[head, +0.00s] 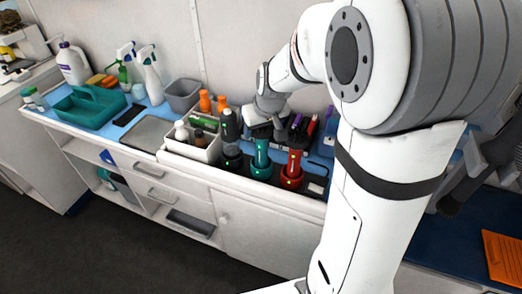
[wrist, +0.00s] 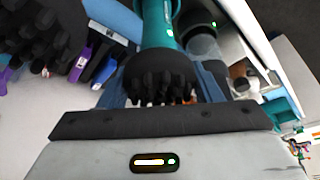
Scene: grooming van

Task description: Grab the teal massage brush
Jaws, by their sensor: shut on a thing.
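The teal massage brush (head: 261,153) stands upright in the black dock on the counter, between a dark tool and a red one. In the wrist view the brush (wrist: 157,28) shows its teal handle and black knobbed head. My gripper (head: 264,122) reaches down to its top from behind. In the wrist view my gripper (wrist: 163,88) has a finger on each side of the black head and is shut on it. My arm and gripper hide part of the brush's top in the head view.
A red tool (head: 292,168) and a dark tool (head: 230,127) stand close on either side. A white caddy (head: 178,148) with bottles is to the left. Orange bottles (head: 205,101) and a grey bin (head: 183,95) stand behind. Purple-handled tools (wrist: 80,65) are close by.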

